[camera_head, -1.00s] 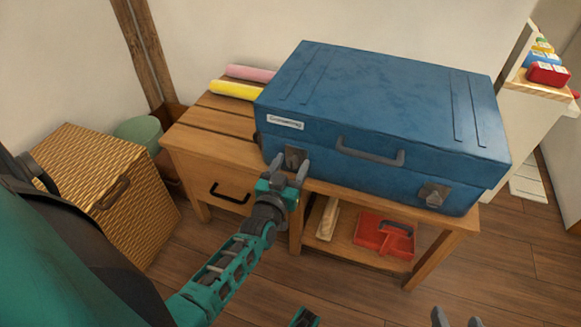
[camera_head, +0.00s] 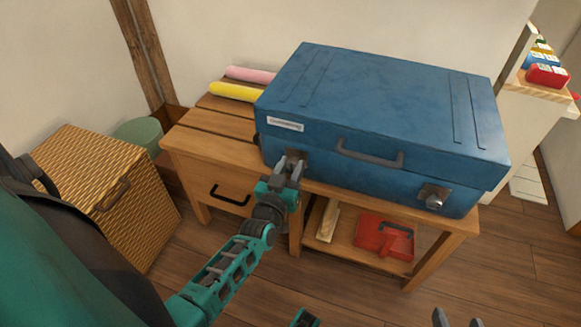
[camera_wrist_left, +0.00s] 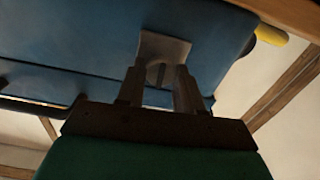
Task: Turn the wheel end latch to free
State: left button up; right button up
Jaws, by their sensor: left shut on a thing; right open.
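A blue suitcase (camera_head: 390,100) lies flat on a wooden bench, its handle (camera_head: 370,155) facing me. A dark part at its left end may be a wheel. The latch near that end (camera_head: 299,155) is partly hidden by my left gripper (camera_head: 290,168), which is shut on it. In the left wrist view, the fingers (camera_wrist_left: 160,88) are at the latch's metal plate (camera_wrist_left: 163,48); the turning piece between them is dim. The other latch (camera_head: 433,195) is at the front right, with a knob showing. My right gripper (camera_head: 457,320) is open and empty at the bottom edge.
The bench (camera_head: 215,150) has a drawer and a low shelf with a red dustpan (camera_head: 383,238) and a wood block (camera_head: 328,220). A wicker basket (camera_head: 90,185) stands left. Floor is clear at front right.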

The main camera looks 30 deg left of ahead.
pick_arm(q)
jog(key=n, duration=0.3)
jog(key=shift+p, duration=0.35)
jog(key=n, duration=0.5)
jog(key=shift+a+f, duration=0.1)
jog(key=shift+f, duration=0.05)
jog(key=n, duration=0.5)
jog(key=shift+f+n, duration=0.1)
jog(key=shift+n, duration=0.3)
jog(key=shift+n+b, duration=0.6)
jog(key=shift+n, duration=1.1)
pick_arm(e)
jog(key=shift+f, duration=0.15)
pick_arm(q)
jog(key=o, duration=1)
